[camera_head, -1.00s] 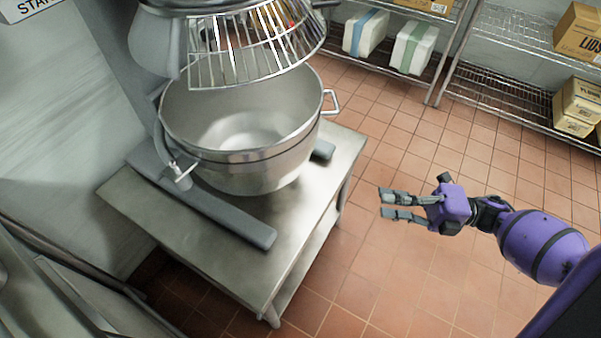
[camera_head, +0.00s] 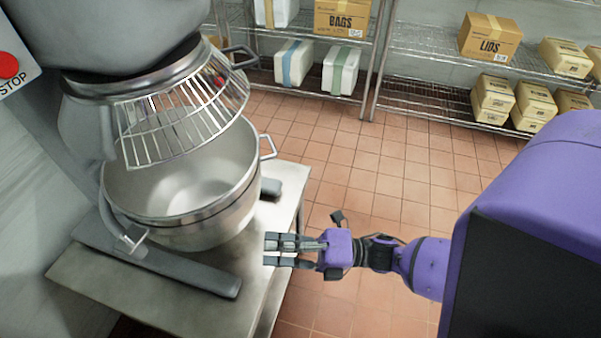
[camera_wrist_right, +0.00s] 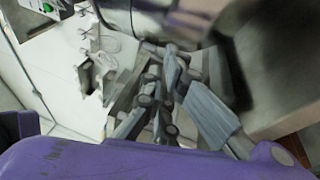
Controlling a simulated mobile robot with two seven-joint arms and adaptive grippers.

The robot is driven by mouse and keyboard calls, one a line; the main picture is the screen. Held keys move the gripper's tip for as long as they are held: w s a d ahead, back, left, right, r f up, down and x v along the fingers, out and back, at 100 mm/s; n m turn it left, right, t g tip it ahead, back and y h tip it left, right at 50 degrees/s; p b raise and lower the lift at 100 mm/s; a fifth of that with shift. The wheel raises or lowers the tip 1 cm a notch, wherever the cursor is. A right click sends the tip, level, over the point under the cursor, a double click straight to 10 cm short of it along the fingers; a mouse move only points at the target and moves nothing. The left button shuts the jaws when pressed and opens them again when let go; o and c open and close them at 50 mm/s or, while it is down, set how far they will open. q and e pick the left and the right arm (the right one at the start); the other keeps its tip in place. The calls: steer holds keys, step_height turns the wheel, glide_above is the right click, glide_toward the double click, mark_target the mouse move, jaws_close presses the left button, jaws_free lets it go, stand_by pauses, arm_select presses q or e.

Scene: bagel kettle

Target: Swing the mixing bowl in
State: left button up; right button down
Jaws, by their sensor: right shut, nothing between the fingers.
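The steel mixing bowl (camera_head: 205,222) stands upright below the wire guard (camera_head: 180,115) of the mixer (camera_head: 110,40), displaced a little toward the front right of it. It has a loop handle (camera_head: 268,147) on its right side and a fitting (camera_head: 130,240) at its front left. My right gripper (camera_head: 268,250) is shut and empty near the table's right edge, to the right of the bowl and apart from it. In the right wrist view the fingers (camera_wrist_right: 172,95) show in the middle, with blurred shiny metal above them. My left gripper is not in view.
The mixer stands on a steel table (camera_head: 100,285). A red stop button (camera_head: 8,65) is at the upper left. The tiled floor (camera_head: 345,170) between is clear.

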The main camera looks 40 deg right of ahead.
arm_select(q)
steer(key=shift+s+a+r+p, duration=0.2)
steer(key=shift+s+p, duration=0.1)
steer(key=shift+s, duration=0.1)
arm_select(e)
steer(key=w, duration=0.1)
steer(key=w+a, duration=0.1)
steer(key=w, duration=0.1)
steer(key=w+r, duration=0.1)
steer(key=shift+w+a, duration=0.2)
steer(key=shift+w+d+b, duration=0.2)
steer(key=shift+w+b, duration=0.1)
steer(key=shift+w, duration=0.2)
steer(key=shift+w+d+b, duration=0.15)
steer(key=shift+w+b, duration=0.1)
steer(key=shift+w, duration=0.25)
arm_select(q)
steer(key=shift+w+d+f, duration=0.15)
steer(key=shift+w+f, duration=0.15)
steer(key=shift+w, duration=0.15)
